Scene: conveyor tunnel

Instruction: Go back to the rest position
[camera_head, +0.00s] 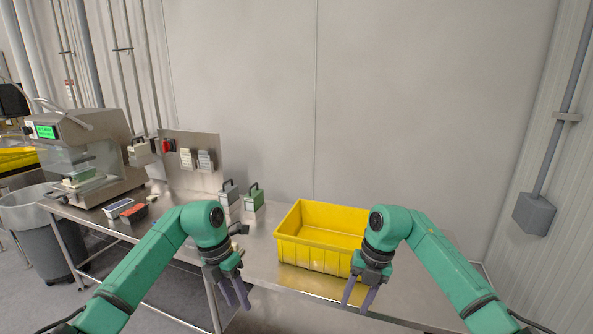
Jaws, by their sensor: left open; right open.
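My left gripper (235,296) hangs in front of the steel table's front edge, left of the yellow bin. Its fingers point down, apart and empty. My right gripper (360,296) hangs at the front right corner of the yellow bin, with its fingers pointing down, apart and empty. The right gripper and arm hide part of the bin's right side. I cannot tell whether the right gripper touches the bin.
The yellow bin (301,254) stands on the steel table (262,243) and looks empty. A machine with a green screen (45,131) stands at the left end. Small grey (229,193) and green (252,201) handled blocks stand behind my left arm. A grey trash can (38,225) is at far left.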

